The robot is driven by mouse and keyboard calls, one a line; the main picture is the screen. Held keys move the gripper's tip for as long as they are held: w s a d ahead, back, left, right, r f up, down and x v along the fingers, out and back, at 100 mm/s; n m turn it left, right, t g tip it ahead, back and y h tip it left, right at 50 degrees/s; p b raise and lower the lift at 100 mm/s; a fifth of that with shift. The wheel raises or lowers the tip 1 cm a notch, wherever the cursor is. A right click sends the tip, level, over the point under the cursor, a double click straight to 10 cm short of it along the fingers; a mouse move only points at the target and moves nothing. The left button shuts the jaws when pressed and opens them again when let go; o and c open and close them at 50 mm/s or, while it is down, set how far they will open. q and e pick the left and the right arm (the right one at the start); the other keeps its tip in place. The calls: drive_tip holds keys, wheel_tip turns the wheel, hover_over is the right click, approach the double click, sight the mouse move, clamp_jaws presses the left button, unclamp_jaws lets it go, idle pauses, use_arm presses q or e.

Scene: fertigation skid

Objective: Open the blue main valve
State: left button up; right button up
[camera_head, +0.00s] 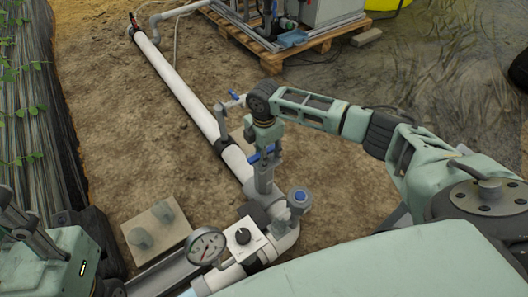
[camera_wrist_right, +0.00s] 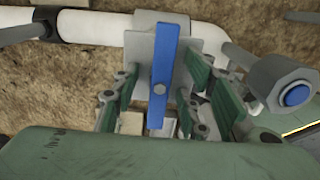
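The blue main valve's handle (camera_wrist_right: 164,75) is a flat blue bar in the right wrist view, held by a bolt and lying lengthwise in the picture, across the white pipe (camera_wrist_right: 95,27). In the head view a little of the blue handle (camera_head: 262,155) shows beneath my right gripper (camera_head: 264,172), which points down over the pipe. In the wrist view my right gripper (camera_wrist_right: 160,95) is open, with one finger on each side of the handle and gaps between. My left gripper (camera_head: 28,232) is at the lower left of the head view; its fingertips are unclear.
A smaller blue-handled tap (camera_head: 232,95) stands farther along. A pallet (camera_head: 290,50) with equipment is behind. Bare soil lies left of the pipe.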

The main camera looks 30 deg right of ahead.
drive_tip(key=shift+f, duration=0.15)
clamp_jaws()
drive_tip(key=n+p, duration=0.1)
drive_tip(key=n, duration=0.1)
drive_tip(key=shift+s+n, duration=0.1)
drive_tip(key=shift+n, duration=0.2)
drive_tip(key=n, duration=0.4)
drive_tip(key=shift+p, duration=0.4)
drive_tip(key=n, duration=0.6)
drive_tip(key=shift+s+d, duration=0.1)
drive_tip(key=n, duration=0.6)
drive_tip(key=shift+n, duration=0.4)
